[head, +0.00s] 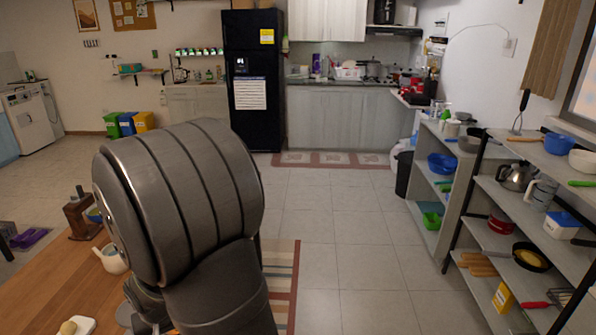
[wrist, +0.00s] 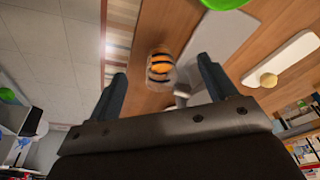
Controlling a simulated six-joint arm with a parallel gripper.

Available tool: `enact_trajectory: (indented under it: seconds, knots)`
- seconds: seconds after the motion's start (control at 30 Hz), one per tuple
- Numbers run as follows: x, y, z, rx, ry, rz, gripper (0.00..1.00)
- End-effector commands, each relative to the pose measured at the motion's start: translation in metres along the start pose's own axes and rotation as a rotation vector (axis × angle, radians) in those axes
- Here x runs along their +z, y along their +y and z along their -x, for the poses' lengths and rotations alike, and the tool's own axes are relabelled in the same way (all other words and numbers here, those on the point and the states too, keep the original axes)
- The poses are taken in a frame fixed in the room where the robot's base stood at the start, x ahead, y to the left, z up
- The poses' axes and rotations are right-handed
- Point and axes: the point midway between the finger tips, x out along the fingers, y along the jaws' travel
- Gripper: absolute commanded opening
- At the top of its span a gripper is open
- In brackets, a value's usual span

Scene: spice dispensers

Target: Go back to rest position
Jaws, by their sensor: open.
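My gripper (wrist: 161,68) shows in the wrist view with its two dark fingers spread wide apart. A small rounded glass container (wrist: 161,66) with orange and black bands appears in the gap between the fingers. It looks to be beyond the fingertips, and neither finger visibly touches it. It seems to be on or over the wooden table (wrist: 207,32). In the head view my large grey arm covers the middle left, and my fingers cannot be made out there.
A stocked shelf (head: 490,215) stands at right. The tiled floor (head: 355,240) between is clear.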

Motion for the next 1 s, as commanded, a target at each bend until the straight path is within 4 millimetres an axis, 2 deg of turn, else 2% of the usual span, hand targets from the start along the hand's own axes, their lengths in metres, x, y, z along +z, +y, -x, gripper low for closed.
enact_trajectory:
  seconds: [0.5, 1.0]
  knots:
    - [-0.019, 0.087, -0.03, 0.033, -0.003, -0.14, 0.77]
    - [-0.02, 0.175, -0.055, 0.066, -0.001, -0.272, 0.77]
